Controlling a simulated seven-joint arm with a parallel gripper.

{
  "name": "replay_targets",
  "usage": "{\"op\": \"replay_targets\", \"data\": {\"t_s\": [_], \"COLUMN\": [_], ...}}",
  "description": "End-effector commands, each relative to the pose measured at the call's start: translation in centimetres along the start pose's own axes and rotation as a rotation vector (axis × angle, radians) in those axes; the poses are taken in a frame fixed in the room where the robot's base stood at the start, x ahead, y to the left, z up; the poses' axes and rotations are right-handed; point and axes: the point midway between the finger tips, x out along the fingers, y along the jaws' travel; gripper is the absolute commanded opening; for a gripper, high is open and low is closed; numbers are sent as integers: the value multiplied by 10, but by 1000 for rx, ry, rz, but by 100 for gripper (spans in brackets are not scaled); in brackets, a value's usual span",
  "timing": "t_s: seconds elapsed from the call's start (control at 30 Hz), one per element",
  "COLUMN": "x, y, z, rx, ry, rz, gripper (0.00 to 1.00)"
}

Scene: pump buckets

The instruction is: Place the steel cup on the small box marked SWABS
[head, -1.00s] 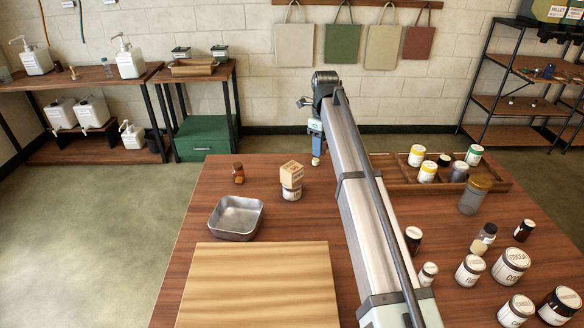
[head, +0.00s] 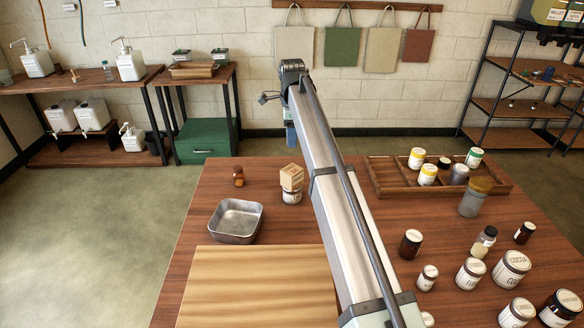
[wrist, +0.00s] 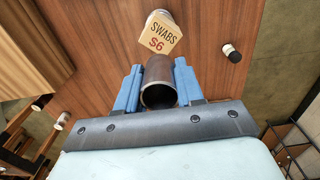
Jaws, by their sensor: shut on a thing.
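The small box marked SWABS (head: 291,177) sits on top of a white labelled jar (head: 292,196) on the table. In the wrist view the box (wrist: 159,36) shows its SWABS S6 face just beyond the cup. The steel cup (wrist: 159,84) is a grey cylinder between the two blue fingers of my gripper (wrist: 158,88), its open end toward the camera. My gripper is shut on it. In the head view my gripper (head: 290,134) is behind the box, mostly hidden by my arm, and the cup cannot be made out. I cannot tell the gap between cup and box.
A small brown bottle (head: 238,176) and a metal pan (head: 235,220) stand left of the box. A wooden board (head: 255,285) lies in front. A divided tray (head: 395,180) and several jars are on the right. Bare table lies around the box.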

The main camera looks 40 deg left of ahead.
Motion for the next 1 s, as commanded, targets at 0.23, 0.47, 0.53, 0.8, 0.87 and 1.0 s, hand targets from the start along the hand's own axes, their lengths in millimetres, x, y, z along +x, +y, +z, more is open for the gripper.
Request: {"op": "replay_targets", "data": {"t_s": [0.23,0.47,0.53,0.8,0.87,1.0], "x": [34,60,64,95,97,97], "y": [1,0,0,0,0,0], "z": [0,0,0,0,0,0], "rx": [-4,-3,-2,-2,-2,-2], "ry": [0,0,0,0,0,0], "rz": [2,1,1,1,0,0], "gripper": [7,7,7,7,7,7]}}
